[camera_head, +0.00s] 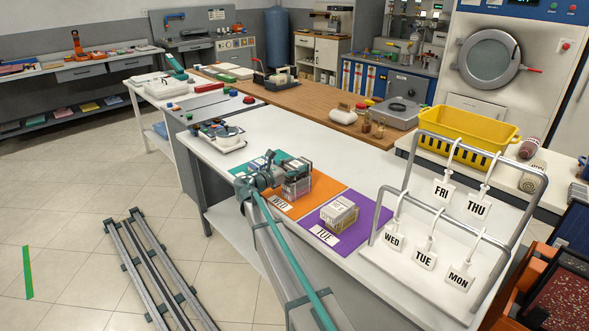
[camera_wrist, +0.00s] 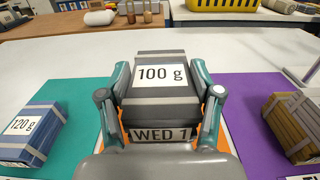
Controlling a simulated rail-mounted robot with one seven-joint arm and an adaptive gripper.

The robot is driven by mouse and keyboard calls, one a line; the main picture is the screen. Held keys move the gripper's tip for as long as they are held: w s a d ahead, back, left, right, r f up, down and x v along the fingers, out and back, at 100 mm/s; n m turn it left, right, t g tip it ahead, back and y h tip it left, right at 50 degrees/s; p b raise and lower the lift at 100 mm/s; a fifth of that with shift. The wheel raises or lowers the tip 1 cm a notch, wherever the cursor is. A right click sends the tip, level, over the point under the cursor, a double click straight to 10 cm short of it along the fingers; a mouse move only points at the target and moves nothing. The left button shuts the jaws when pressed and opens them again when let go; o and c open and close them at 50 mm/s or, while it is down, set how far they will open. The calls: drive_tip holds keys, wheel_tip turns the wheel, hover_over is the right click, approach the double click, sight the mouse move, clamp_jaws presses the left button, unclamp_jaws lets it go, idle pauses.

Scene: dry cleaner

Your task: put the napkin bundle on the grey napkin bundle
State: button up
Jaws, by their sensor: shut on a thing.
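A grey napkin bundle with a "100 g" label on top (camera_wrist: 158,92) is between my gripper's fingers (camera_wrist: 160,108) in the wrist view. A grey face marked "WED 1" (camera_wrist: 160,135) shows below it, nearer the camera. In the head view my gripper (camera_head: 282,178) is shut on the upper bundle (camera_head: 297,164). A lower grey bundle (camera_head: 297,188) appears directly beneath it, over the orange WED mat (camera_head: 292,210). I cannot tell whether the two touch or a small gap is left. My arm partly hides the near side.
A tan bundle (camera_head: 338,214) sits on the purple TUE mat (camera_head: 360,222). A blue "120 g" bundle (camera_wrist: 30,135) sits on the teal mat (camera_wrist: 75,100). A metal rack with day tags (camera_head: 385,205) and a yellow crate (camera_head: 465,132) stand at the right.

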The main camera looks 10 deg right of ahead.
drive_tip(key=shift+f, duration=0.7)
drive_tip(key=shift+f, duration=0.2)
drive_tip(key=o, duration=1.2)
drive_tip(key=shift+r, duration=0.25)
drive_tip(key=b+v, duration=0.1)
drive_tip(key=v, duration=1.1)
drive_tip(key=shift+a+f, duration=0.1)
drive_tip(key=shift+f, duration=0.05)
